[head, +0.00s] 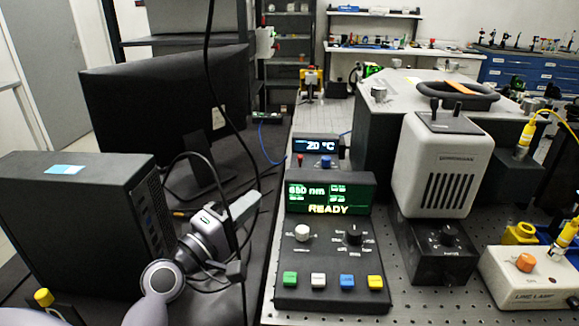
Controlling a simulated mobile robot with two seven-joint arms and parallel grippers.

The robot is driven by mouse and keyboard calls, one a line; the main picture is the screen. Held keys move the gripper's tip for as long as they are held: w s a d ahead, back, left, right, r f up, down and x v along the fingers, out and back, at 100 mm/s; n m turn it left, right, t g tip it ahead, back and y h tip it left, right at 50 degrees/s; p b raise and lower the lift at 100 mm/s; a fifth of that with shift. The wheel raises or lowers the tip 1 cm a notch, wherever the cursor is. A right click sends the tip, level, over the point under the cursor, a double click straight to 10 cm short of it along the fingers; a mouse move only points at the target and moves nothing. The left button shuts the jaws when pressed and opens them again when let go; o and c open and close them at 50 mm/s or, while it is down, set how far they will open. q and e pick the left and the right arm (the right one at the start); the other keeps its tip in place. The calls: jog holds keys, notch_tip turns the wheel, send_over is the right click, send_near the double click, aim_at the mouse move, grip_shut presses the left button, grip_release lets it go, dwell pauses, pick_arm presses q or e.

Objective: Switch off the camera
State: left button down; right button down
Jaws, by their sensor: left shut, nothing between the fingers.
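No part in the head view is clearly labelled as the camera. A small unit with a "20 °C" display (318,145) has a red button (300,160) and a blue button (326,162) on its front. Nearer stands a control console (330,245) whose green screen reads "READY", with two knobs and a row of coloured buttons. A white finned housing (443,165) stands on a black base to its right. My left gripper (248,205) is shut and empty, left of the console and apart from it. My right gripper is not in view.
A dark monitor (150,105) and a black computer case (80,220) stand at left. Black cables hang and loop near my left gripper. A line lamp box (530,278) is at lower right.

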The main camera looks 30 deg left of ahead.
aim_at(299, 160)
pick_arm(q)
jog(key=p+x, duration=0.2)
jog(key=x, duration=1)
jog(key=shift+w, duration=0.35)
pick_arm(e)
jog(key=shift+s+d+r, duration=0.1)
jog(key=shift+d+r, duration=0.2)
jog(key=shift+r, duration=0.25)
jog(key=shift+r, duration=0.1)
